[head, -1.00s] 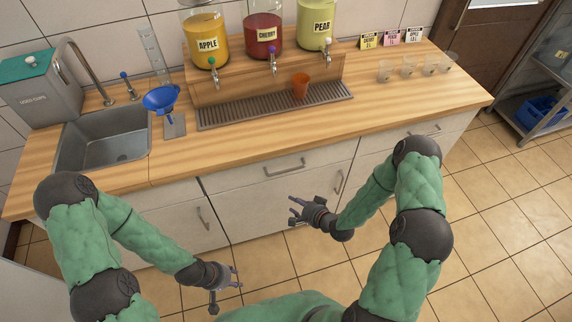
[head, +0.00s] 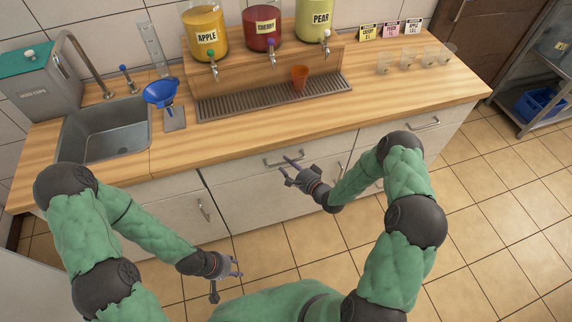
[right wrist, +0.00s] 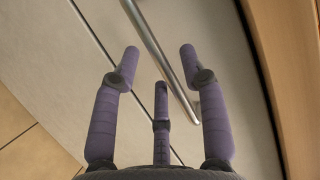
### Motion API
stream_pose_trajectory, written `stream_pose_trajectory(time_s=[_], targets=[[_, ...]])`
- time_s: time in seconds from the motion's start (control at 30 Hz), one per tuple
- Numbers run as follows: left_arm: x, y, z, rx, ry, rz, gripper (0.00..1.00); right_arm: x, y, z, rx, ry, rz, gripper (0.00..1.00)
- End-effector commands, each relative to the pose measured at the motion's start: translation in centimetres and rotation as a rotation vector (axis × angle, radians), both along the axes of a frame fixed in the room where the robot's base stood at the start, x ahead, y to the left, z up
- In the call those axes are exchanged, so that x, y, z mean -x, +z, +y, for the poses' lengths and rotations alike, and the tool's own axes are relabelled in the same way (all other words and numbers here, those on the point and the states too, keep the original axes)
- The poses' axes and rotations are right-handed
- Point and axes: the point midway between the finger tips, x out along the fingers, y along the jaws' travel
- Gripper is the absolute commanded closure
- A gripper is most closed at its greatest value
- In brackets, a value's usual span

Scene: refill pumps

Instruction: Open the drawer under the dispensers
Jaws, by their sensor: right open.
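The drawer (head: 240,176) under the dispensers is a pale front below the wooden counter, and it is shut. Its metal bar handle (head: 284,160) runs along the upper part of the front. My right gripper (head: 288,168) is open just in front of the handle. In the right wrist view the handle (right wrist: 157,50) runs slantwise between and beyond the open fingers (right wrist: 157,75); I cannot tell whether they touch it. My left gripper (head: 236,268) hangs low in front of the cabinets, away from the drawer, its fingers apart and empty.
A sink (head: 105,132) and blue funnel (head: 161,92) are at left. The tiled floor (head: 490,225) is clear at right.

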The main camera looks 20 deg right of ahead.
Motion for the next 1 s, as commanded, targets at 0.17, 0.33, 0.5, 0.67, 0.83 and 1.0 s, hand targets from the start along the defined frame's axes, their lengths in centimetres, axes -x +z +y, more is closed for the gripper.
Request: stream_pose_trajectory(time_s=[0.17, 0.33, 0.5, 0.67, 0.83, 1.0], targets=[[0.0, -0.3, 0.0, 0.0, 0.0, 0.0, 0.6, -1.3, -0.3, 0.6, 0.0, 0.0, 0.0, 0.57], [0.0, -0.3, 0.0, 0.0, 0.0, 0.0, 0.6, -1.6, -0.3, 0.8, 0.0, 0.0, 0.0, 0.57], [0.0, -0.3, 0.0, 0.0, 0.0, 0.0, 0.6, -1.5, -0.3, 0.7, 0.0, 0.0, 0.0, 0.57], [0.0, -0.3, 0.0, 0.0, 0.0, 0.0, 0.6, -1.5, -0.3, 0.7, 0.0, 0.0, 0.0, 1.0], [0.0, -0.3, 0.0, 0.0, 0.0, 0.0, 0.6, -1.5, -0.3, 0.7, 0.0, -0.001, 0.0, 1.0], [0.0, -0.3, 0.0, 0.0, 0.0, 0.0, 0.6, -1.3, -0.3, 0.7, 0.0, -0.001, 0.001, 1.0]])
